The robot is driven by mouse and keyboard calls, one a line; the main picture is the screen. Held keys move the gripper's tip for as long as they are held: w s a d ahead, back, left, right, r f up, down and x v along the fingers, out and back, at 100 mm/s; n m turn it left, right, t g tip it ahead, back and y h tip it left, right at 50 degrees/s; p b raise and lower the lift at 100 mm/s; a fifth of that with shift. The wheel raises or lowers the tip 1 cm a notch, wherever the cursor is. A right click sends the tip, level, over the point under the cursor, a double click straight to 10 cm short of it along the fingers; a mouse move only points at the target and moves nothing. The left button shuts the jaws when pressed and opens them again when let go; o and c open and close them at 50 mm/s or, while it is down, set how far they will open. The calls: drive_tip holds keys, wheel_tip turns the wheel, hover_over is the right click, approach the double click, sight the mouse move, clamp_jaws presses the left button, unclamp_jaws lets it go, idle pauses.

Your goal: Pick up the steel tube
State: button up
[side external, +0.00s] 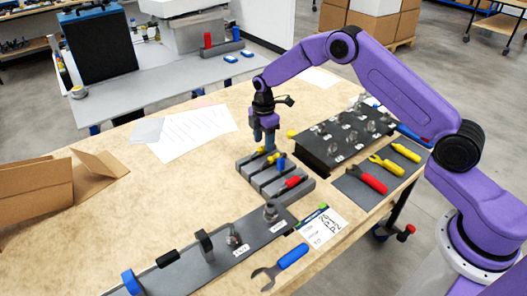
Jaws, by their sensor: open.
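My gripper (265,143) points down over the far end of a grey slotted block (264,180) on the wooden table. It is open. The block has yellow, blue and red small parts in or on it: a yellow part (272,158) close to the fingers, a blue part (281,163) and a red part (292,182). I cannot make out the steel tube with certainty; the space between the fingers is too small to read.
Right of the block, a dark panel (322,160) carries several metal fittings. A mat (352,187) holds red- and yellow-handled tools. In front, a grey plate (200,268) holds upright fittings, beside a blue-handled wrench (280,268). Paper sheets (190,135) and cardboard (35,190) lie left.

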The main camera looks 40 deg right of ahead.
drive_tip(key=shift+f, duration=1.1)
clamp_jaws()
drive_tip(key=shift+r, duration=0.15)
